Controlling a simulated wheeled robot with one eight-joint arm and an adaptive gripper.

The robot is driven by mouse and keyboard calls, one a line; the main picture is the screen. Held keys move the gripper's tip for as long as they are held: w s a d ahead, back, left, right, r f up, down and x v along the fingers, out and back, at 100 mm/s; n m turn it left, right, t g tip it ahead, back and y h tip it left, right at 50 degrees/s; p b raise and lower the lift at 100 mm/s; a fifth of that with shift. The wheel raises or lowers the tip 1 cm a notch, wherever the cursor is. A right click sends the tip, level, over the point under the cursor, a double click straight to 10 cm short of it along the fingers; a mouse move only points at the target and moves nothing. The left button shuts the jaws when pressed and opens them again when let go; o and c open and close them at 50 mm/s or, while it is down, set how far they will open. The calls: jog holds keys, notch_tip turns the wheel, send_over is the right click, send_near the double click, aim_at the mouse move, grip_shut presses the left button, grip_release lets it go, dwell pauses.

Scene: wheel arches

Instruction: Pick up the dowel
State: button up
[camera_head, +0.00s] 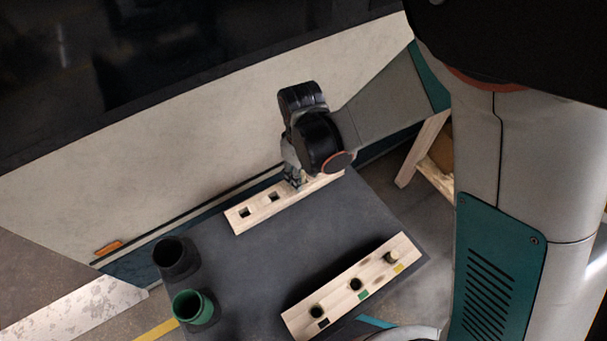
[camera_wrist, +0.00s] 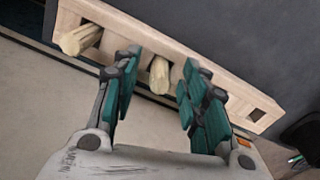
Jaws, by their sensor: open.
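In the wrist view a pale wooden dowel (camera_wrist: 159,75) stands in a hole of a long wooden block (camera_wrist: 222,88). My gripper (camera_wrist: 158,78) is open, with teal fingers on either side of this dowel; I cannot tell whether they touch it. A second pale dowel (camera_wrist: 80,39) stands in the block farther left, outside the fingers. In the head view my gripper (camera_head: 292,178) is low over the back block (camera_head: 258,207), and my arm hides the dowels there.
A front block (camera_head: 335,298) has round holes, coloured marks and a short peg (camera_head: 391,258) at its right end. A dark cup (camera_head: 176,256) and a green cup (camera_head: 192,307) stand left on the dark table (camera_head: 270,265). The table between the blocks is clear. A pale wall stands close behind.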

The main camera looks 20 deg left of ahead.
jog(key=shift+f, duration=0.45)
jog(key=c, duration=0.9)
jog(key=shift+r, duration=0.2)
